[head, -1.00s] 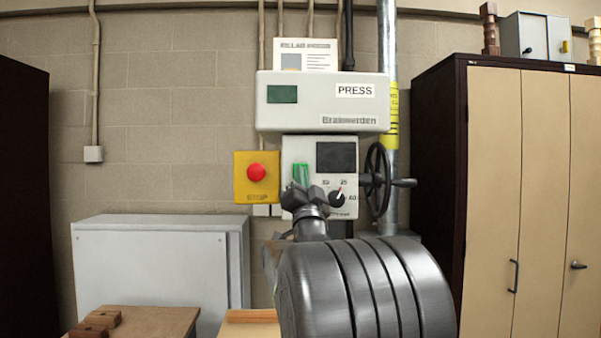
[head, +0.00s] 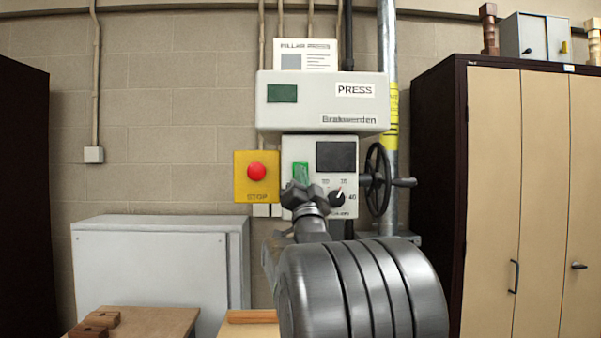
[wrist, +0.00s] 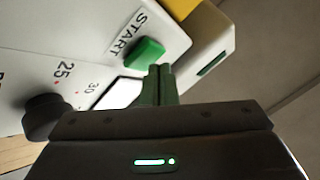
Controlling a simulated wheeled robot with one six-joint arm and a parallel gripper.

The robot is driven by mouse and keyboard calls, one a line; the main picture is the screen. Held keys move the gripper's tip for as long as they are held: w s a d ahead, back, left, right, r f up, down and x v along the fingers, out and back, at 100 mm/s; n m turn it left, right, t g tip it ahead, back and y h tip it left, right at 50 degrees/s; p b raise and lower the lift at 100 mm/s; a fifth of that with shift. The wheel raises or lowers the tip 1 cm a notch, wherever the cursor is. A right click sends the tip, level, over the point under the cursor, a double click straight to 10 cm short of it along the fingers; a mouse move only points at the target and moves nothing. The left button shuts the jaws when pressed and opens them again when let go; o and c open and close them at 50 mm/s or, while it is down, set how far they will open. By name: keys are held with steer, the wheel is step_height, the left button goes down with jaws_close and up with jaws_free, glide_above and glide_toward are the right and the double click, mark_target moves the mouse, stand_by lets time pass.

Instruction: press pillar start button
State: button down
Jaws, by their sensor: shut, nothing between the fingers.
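The green START button (wrist: 146,50) sits on the white face of the press control panel (wrist: 95,30), with the word START beside it in the wrist view. My gripper (wrist: 160,70) is shut and empty, its green fingers together. The fingertips are close to the button, just below and right of it in that view; I cannot tell whether they touch. In the head view my gripper (head: 301,182) is in front of the control panel (head: 346,178), and green shows there. I cannot separate button from fingers in that view.
A red STOP button (head: 256,171) on a yellow box is left of the panel. A black dial (head: 337,199) and a handwheel (head: 378,180) are to the right. A grey cabinet (head: 150,265) stands lower left and a tan cupboard (head: 515,190) at right.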

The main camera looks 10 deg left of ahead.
steer(key=shift+w+a, duration=0.1)
steer(key=shift+w, duration=0.4)
stand_by(0.5)
steer(key=shift+s, duration=0.1)
steer(key=shift+s+d+b, duration=0.2)
steer(key=shift+s+b, duration=0.55)
steer(key=shift+b, duration=0.15)
steer(key=shift+s, duration=0.1)
steer(key=s+b, duration=0.1)
steer(key=s, duration=0.1)
steer(key=s+d+b, duration=0.1)
steer(key=s+b, duration=0.1)
steer(key=shift+s+d, duration=0.2)
steer(key=shift+s, duration=0.1)
stand_by(0.4)
